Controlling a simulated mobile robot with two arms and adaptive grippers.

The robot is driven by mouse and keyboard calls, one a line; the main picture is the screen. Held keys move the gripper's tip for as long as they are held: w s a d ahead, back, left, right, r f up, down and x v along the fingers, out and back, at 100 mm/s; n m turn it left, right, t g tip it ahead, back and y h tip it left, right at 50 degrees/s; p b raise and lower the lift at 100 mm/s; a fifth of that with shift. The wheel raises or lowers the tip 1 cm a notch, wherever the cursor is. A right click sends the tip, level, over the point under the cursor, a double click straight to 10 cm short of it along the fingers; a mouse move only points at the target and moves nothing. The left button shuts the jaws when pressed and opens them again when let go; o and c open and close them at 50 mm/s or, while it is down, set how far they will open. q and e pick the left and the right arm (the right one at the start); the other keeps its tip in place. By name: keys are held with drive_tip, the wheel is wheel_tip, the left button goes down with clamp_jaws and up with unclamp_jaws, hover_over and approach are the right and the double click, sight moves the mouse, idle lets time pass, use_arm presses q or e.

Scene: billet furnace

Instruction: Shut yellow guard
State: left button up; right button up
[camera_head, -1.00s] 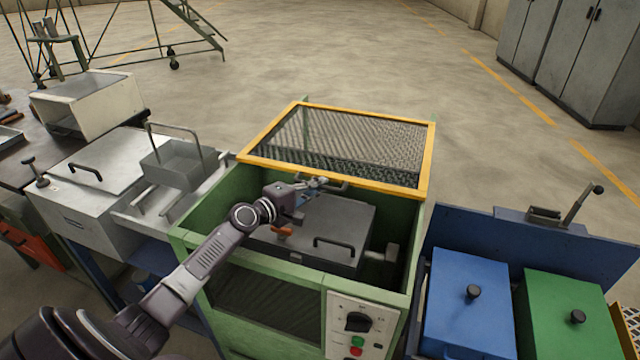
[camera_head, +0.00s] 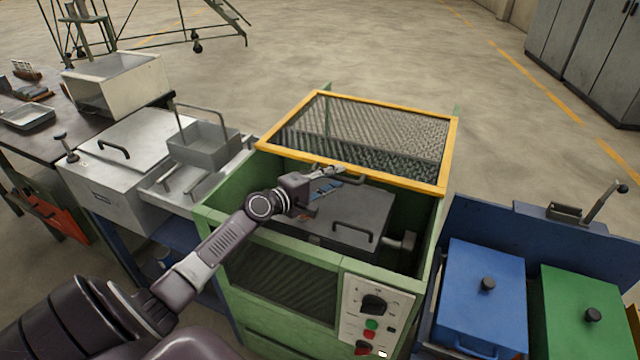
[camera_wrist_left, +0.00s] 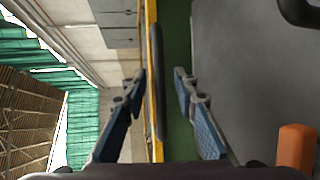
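The yellow guard (camera_head: 405,182) is a yellow frame with dark mesh, standing raised and tilted over the open top of the green machine (camera_head: 300,248). A dark bar handle (camera_head: 350,179) sits on its near edge. My left gripper (camera_head: 334,183) is at this handle, above the machine's opening. In the left wrist view, its two blue-padded fingers (camera_wrist_left: 161,108) are apart. The guard's yellow edge (camera_wrist_left: 153,60) and the dark handle (camera_wrist_left: 158,82) lie between them, with gaps visible on both sides. My right gripper is not in view.
A grey lid (camera_head: 345,215) with a handle lies inside the machine. A control panel (camera_head: 372,312) is on its front. A grey tray (camera_head: 203,148) stands at left. Blue (camera_head: 480,290) and green (camera_head: 580,310) lidded boxes stand at right.

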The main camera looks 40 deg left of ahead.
use_arm(q)
drive_tip(key=v, duration=1.1)
drive_tip(key=shift+s, duration=0.25)
